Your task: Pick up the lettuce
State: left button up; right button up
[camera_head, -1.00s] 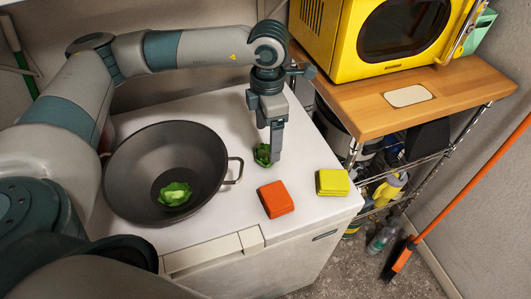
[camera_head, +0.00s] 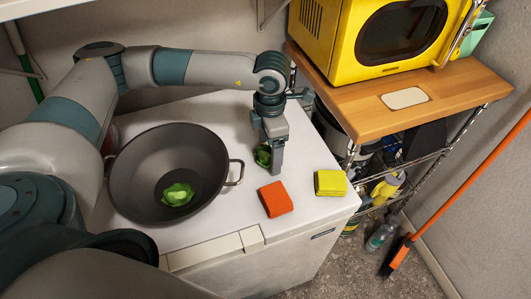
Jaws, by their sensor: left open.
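One green lettuce (camera_head: 263,156) sits on the white washer top, partly hidden behind my left gripper. My left gripper (camera_head: 272,168) points down right at this lettuce, its fingers open and low over the surface. From this angle I cannot tell whether the lettuce lies between the fingers or beside them. Another green lettuce (camera_head: 177,194) lies inside the dark wok (camera_head: 135,163) to the left. My right gripper is not in view.
An orange sponge-like block (camera_head: 275,199) and a yellow one (camera_head: 330,183) lie on the white washer top (camera_head: 215,240) near its front right. A wooden shelf (camera_head: 450,98) with a yellow microwave (camera_head: 340,45) stands to the right. The wok's handle (camera_head: 236,173) is close to my gripper.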

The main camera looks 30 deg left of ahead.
pick_arm(q)
jog(key=shift+f, duration=0.2)
dwell(0.3)
jog(key=c, duration=1.1)
jog(key=shift+r, duration=0.15)
